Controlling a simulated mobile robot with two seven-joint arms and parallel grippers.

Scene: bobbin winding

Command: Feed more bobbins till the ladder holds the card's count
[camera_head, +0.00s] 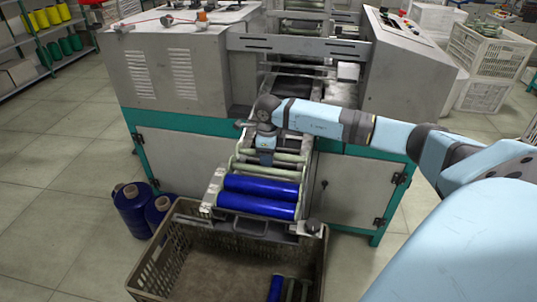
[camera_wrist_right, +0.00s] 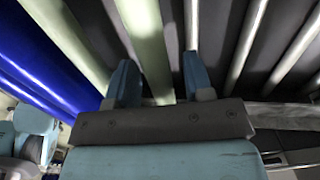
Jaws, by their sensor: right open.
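The ladder (camera_head: 212,190) slopes out of the machine's front in the head view. Two blue-wound bobbins (camera_head: 258,194) lie across its lower end. Behind them lie pale green bare bobbins (camera_head: 268,171). My right gripper (camera_head: 265,160) is over these, pointing down. In the right wrist view it is open (camera_wrist_right: 160,85), with a pale green tube (camera_wrist_right: 150,45) running between its fingers; I cannot tell whether they touch it. Another pale green tube (camera_wrist_right: 68,35) and blue ones (camera_wrist_right: 35,50) lie to the left there. I make out no card. My left gripper is out of view.
Blue yarn cones (camera_head: 133,210) stand on the floor to the left. Machine housings (camera_head: 185,75) flank the ladder.

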